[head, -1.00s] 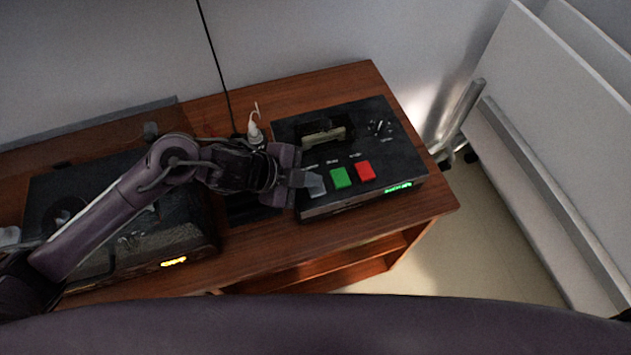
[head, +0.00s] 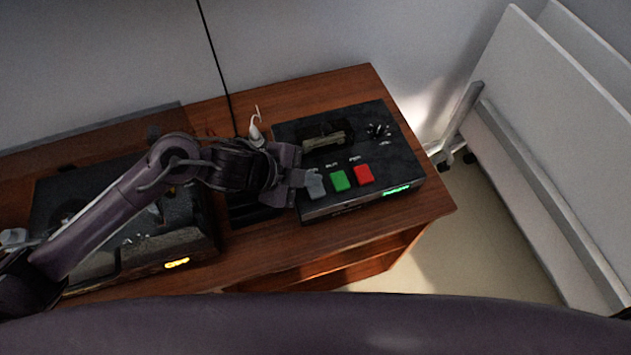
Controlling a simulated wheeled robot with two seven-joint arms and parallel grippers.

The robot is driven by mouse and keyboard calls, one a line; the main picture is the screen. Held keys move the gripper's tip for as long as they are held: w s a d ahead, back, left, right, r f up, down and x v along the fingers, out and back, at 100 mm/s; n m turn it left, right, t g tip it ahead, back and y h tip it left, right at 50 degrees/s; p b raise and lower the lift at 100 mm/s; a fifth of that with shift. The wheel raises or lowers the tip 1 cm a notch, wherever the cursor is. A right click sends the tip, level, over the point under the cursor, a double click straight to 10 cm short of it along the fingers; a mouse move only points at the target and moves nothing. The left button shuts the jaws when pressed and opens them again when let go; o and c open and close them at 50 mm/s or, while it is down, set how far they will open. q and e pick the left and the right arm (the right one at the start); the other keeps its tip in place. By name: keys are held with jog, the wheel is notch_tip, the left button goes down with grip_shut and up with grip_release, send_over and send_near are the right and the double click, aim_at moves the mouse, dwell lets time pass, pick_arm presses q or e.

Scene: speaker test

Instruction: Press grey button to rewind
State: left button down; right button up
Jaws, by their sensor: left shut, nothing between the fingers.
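The grey button (head: 316,185) is the leftmost of three on the front of a black box-shaped device (head: 400,160). A green button (head: 339,181) and a red button (head: 364,175) sit to its right. My left gripper (head: 304,179) is shut and empty, with its tip at the left edge of the grey button. I cannot tell whether the tip touches the button. The gripper hides the left front part of the device. My right gripper is not in view.
The device stands on a wooden table (head: 350,82). A second dark device (head: 195,238) with an orange display lies under my left arm. A small white object (head: 254,130) with a thin tip stands behind the gripper. White panels (head: 550,130) lean at the right.

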aim_at(310, 190)
pick_arm(q)
notch_tip(310, 190, up, 5)
jog(key=p, duration=0.5)
dwell(0.5)
jog(key=shift+s+f, duration=0.1)
dwell(0.5)
